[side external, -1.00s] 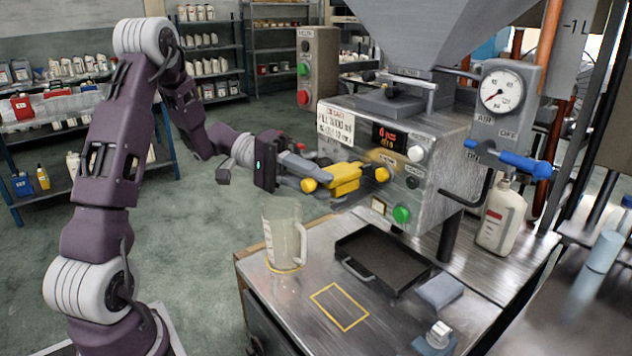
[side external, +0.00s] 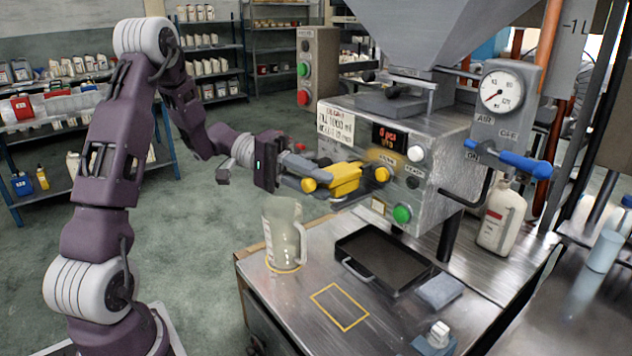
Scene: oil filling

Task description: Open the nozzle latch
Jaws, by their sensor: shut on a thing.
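The yellow nozzle latch (side external: 345,179) is on the front of the grey filling machine (side external: 440,160), below the red display. It is a bar with rounded yellow ends, lying roughly level. My gripper (side external: 312,178) reaches it from the left and is shut on its left part. The fingers partly cover the latch, and the nozzle behind it is hard to make out.
A clear measuring jug (side external: 284,235) stands on the steel bench below my gripper. A black drip tray (side external: 385,262) lies to its right, near a grey cloth (side external: 439,291). A white bottle (side external: 502,215) stands right of the machine. A yellow outlined square (side external: 340,307) is empty.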

